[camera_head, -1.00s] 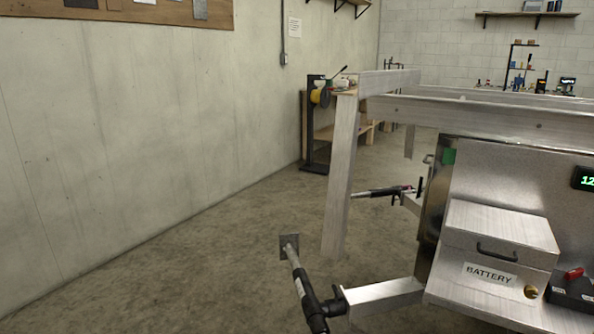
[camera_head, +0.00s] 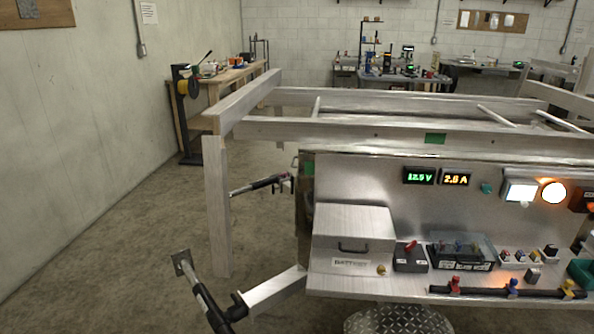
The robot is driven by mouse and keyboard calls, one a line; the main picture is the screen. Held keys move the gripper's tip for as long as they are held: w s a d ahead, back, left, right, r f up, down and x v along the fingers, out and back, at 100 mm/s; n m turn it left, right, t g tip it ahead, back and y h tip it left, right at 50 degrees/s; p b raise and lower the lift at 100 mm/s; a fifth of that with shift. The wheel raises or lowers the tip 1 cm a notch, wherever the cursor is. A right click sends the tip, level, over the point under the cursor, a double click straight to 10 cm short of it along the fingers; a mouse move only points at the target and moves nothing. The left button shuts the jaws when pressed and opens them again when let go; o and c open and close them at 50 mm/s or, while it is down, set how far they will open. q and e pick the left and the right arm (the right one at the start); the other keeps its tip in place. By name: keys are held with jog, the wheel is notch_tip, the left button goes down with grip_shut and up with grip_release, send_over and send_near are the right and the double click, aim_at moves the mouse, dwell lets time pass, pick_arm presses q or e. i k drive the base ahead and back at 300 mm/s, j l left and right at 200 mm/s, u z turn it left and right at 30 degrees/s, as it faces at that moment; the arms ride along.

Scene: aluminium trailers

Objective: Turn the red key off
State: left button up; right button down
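A red key (camera_head: 411,246) sits on top of a small black box (camera_head: 410,260) on the trailer's metal shelf, right of the battery box. It looks like a small red handle; its exact turn position is too small to tell. A green display (camera_head: 419,176) reads about 12.5 V and an amber one (camera_head: 456,179) about 2.8 A. A white lamp (camera_head: 520,191) and an orange lamp (camera_head: 554,192) on the panel are lit. Neither of my grippers is in view.
The aluminium battery box (camera_head: 352,236) stands left of the key. A bar with red, blue and yellow parts (camera_head: 508,292) runs along the shelf's front. A trailer jack (camera_head: 205,299) sticks out at left; floor there is open.

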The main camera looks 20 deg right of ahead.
aim_at(407, 249)
jog(key=z, duration=1.6)
